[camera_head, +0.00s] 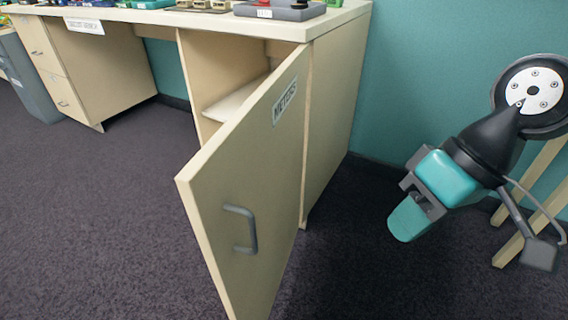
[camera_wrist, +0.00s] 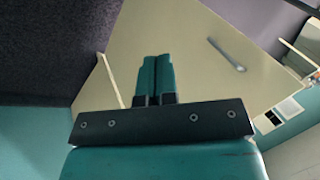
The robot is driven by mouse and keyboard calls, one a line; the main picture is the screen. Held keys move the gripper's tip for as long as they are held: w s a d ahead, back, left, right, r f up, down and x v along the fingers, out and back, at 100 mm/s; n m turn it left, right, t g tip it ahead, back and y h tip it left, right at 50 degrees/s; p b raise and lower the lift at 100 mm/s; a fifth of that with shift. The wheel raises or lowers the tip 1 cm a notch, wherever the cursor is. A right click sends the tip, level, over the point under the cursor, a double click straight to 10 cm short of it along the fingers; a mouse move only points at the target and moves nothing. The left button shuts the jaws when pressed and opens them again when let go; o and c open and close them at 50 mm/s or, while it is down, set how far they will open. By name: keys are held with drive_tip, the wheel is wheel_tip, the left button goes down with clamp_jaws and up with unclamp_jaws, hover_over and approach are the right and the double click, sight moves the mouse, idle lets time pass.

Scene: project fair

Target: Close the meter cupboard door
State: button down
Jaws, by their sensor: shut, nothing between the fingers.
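The meter cupboard door (camera_head: 250,205) is cream, labelled METERS, and stands wide open from the bench. Its grey handle (camera_head: 244,229) is on the face turned toward the head camera. The cupboard's inside with a pale shelf (camera_head: 232,104) shows behind the door. My gripper (camera_head: 407,220) is to the right of the door, apart from it, with empty floor between them. In the wrist view my gripper's teal fingers (camera_wrist: 155,78) are together and empty, with the door (camera_wrist: 185,60) and its handle (camera_wrist: 227,54) beyond them.
The bench top (camera_head: 320,22) carries several items, including a grey tray (camera_head: 280,10). A drawer unit (camera_head: 90,72) and a grey bin (camera_head: 33,85) stand at the left. Wooden legs (camera_head: 530,215) stand at the right behind my arm. Dark carpet (camera_head: 110,220) is clear in front.

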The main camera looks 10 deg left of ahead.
sight(240, 193)
drive_tip(key=w+a+r+m+g+y+p, duration=0.15)
drive_tip(key=w+a+r+p, duration=0.4)
drive_tip(key=p, duration=0.75)
drive_tip(key=s+a+f+y+p, duration=0.2)
drive_tip(key=s+a+f+p, duration=0.2)
drive_tip(key=a+f, duration=0.3)
drive_tip(key=shift+a+f+m+g, duration=0.25)
drive_tip(key=shift+a+m+g, duration=0.15)
drive_tip(key=shift+a, duration=1.85)
